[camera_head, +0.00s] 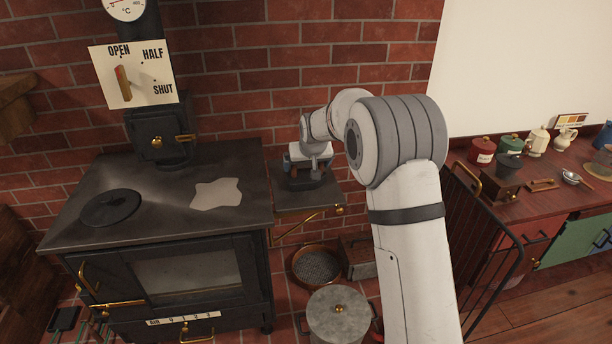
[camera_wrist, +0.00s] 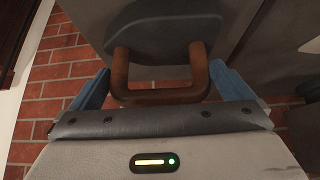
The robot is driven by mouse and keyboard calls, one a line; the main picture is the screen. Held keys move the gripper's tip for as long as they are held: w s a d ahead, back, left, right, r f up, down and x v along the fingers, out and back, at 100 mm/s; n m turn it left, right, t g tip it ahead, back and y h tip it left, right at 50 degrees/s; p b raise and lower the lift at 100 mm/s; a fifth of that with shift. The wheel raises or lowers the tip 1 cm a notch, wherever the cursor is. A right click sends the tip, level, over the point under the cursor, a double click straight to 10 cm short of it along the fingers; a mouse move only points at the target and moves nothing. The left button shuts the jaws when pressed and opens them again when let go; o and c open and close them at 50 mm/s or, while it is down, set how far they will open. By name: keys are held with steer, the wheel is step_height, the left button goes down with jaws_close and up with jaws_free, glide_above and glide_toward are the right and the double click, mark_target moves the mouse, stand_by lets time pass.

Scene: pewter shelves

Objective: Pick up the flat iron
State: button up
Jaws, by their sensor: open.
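The flat iron (camera_wrist: 160,38) has a dark metal body and a brown U-shaped handle. In the wrist view its handle lies between the two blue-padded fingers of my gripper (camera_wrist: 161,88), with a gap to the pad on each side. My gripper is open and holds nothing. In the head view my gripper (camera_head: 306,171) is over the small dark side shelf (camera_head: 318,198) of the stove, where the iron stands. My wrist hides most of the iron there.
The black stove (camera_head: 88,198) stands directly left of the shelf, with a grey spill-shaped patch (camera_head: 216,193) on top. A brick wall is behind. Below are a round sieve-like pan (camera_head: 316,266) and a lidded pot (camera_head: 340,318). A black railing (camera_head: 484,235) and a cluttered counter are right.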

steer(key=shift+c, duration=0.2)
steer(key=c, duration=1.7)
steer(key=shift+w+r, duration=0.1)
steer(key=shift+r, duration=0.05)
steer(key=shift+c, duration=0.3)
steer(key=shift+r, duration=0.15)
